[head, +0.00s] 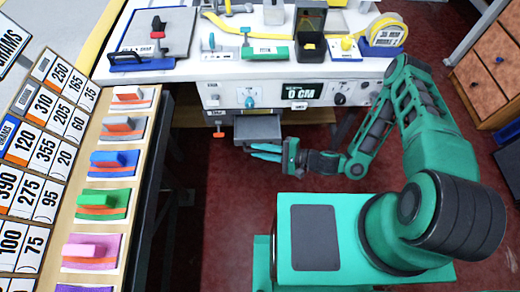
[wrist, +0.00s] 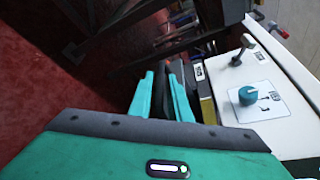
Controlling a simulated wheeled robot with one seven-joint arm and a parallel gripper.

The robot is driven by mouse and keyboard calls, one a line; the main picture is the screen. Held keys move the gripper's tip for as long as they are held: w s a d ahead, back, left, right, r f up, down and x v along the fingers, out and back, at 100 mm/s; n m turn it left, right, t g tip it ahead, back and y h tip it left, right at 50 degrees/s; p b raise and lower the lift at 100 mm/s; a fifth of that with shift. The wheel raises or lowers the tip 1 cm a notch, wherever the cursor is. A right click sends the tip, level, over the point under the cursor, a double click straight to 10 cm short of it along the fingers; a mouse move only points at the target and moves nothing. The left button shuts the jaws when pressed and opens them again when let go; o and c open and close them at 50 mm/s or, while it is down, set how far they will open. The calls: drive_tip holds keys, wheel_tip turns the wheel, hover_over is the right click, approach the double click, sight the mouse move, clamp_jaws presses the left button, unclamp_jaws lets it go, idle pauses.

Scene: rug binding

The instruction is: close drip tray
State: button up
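The drip tray (head: 257,128) is a grey, shallow drawer under the white machine front, and it sticks out toward me in the head view. My gripper (head: 252,151) is just in front of and below the tray's front edge, with its teal fingers pointing left. In the wrist view, the two fingers of my gripper (wrist: 164,78) stand apart with dark pads on their inner sides, and I see nothing held between them. I cannot tell whether a finger touches the tray. The tray is not clear in the wrist view.
The white front panel (head: 215,97) carries knobs and a "0 CM" display (head: 297,90). A teal knob (wrist: 247,95) and a lever (wrist: 243,48) show close on the right in the wrist view. A shelf of coloured blocks (head: 107,188) stands left. Red floor below is free.

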sight(259, 127)
clamp_jaws()
drive_tip(key=w, duration=1)
drive_tip(key=shift+w+a, duration=0.3)
drive_tip(key=shift+a, duration=0.05)
drive_tip(key=shift+w, duration=0.4)
unclamp_jaws()
drive_tip(key=shift+w, duration=0.1)
